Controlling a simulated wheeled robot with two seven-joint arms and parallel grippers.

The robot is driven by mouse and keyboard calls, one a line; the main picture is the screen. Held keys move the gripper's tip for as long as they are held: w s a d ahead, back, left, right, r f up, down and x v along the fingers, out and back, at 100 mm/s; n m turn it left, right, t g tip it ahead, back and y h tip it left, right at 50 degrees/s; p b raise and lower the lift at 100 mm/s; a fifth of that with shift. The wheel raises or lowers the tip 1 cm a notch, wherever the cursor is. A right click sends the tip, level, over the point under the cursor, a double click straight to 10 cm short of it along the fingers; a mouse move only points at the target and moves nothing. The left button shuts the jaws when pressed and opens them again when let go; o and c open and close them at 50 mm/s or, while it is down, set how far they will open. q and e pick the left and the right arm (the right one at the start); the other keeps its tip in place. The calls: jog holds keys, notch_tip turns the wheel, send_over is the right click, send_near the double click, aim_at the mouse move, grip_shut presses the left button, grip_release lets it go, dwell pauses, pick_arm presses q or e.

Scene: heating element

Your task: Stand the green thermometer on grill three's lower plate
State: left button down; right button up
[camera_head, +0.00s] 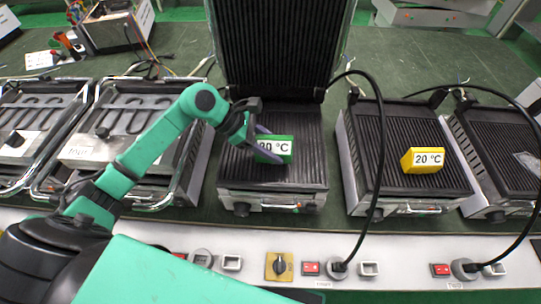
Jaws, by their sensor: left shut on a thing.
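The green thermometer (277,145), a block with a white face partly reading "20 °C", is at the lower plate (300,173) of the grill whose ribbed lid (280,45) stands open. My left gripper (259,140) is shut on the thermometer from its left side and hides part of the face. The thermometer looks upright over the middle of the plate; whether it touches the plate cannot be told. My right gripper is not in view.
A yellow thermometer (423,160) reading "20 °C" stands on the ribbed grill (350,150) to the right. Another ribbed grill (490,150) is at far right. Two metal-framed appliances (130,110) are at left.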

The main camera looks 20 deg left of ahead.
pick_arm(q)
notch_tip(320, 180, down, 2)
jog(key=shift+f, duration=0.15)
jog(key=shift+w+a+f, duration=0.1)
jog(key=shift+w+a, duration=0.05)
jog(key=shift+w, duration=0.1)
jog(key=shift+s+f+b, duration=0.1)
jog(key=shift+s+b, duration=0.05)
jog(key=shift+b, duration=0.15)
jog(key=c, duration=0.7)
grip_release()
jog(key=o, duration=0.4)
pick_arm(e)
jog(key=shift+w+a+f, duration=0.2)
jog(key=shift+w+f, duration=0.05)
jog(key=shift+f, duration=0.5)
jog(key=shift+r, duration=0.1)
